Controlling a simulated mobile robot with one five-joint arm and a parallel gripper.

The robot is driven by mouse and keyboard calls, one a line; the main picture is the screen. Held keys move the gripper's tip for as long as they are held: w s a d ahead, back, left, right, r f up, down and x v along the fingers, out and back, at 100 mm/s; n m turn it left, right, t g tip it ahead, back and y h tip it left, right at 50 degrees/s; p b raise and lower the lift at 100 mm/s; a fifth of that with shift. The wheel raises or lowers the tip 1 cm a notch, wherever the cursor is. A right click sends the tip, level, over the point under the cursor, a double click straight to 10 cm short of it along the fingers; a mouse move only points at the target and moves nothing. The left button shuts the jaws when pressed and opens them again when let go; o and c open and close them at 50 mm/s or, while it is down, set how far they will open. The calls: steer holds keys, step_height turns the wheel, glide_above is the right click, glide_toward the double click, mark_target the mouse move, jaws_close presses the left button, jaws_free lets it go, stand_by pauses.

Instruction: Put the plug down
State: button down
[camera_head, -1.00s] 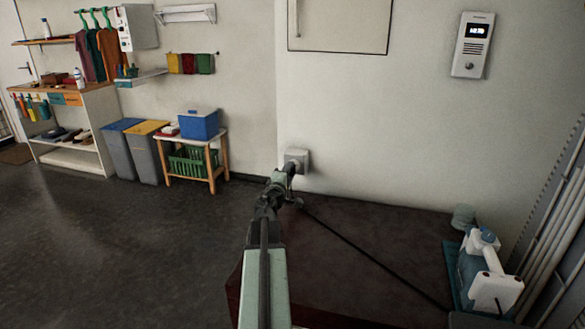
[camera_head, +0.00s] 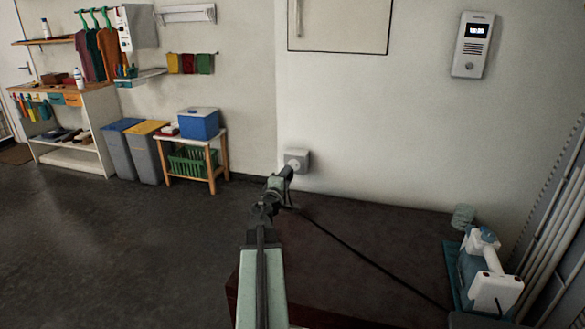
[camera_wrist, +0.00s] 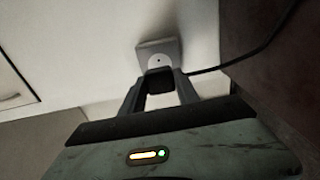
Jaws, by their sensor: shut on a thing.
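My gripper (camera_head: 285,175) reaches out over the dark table top, just in front of the wall socket (camera_head: 296,160). In the wrist view my gripper (camera_wrist: 160,88) is shut on a dark plug (camera_wrist: 160,82), held between its two fingertips. A black cable (camera_wrist: 255,49) runs from the plug to the right. In the head view the cable (camera_head: 370,260) lies across the table top. The plug's far end is hard to make out.
The brown-black table top (camera_head: 370,222) is mostly bare around the cable. A white and blue appliance (camera_head: 486,272) stands on a teal tray (camera_head: 452,280) at the right. A wooden stand with a blue box (camera_head: 198,124) is by the left wall.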

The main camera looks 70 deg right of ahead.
step_height(320, 180, up, 24)
steer(key=p, duration=2.4)
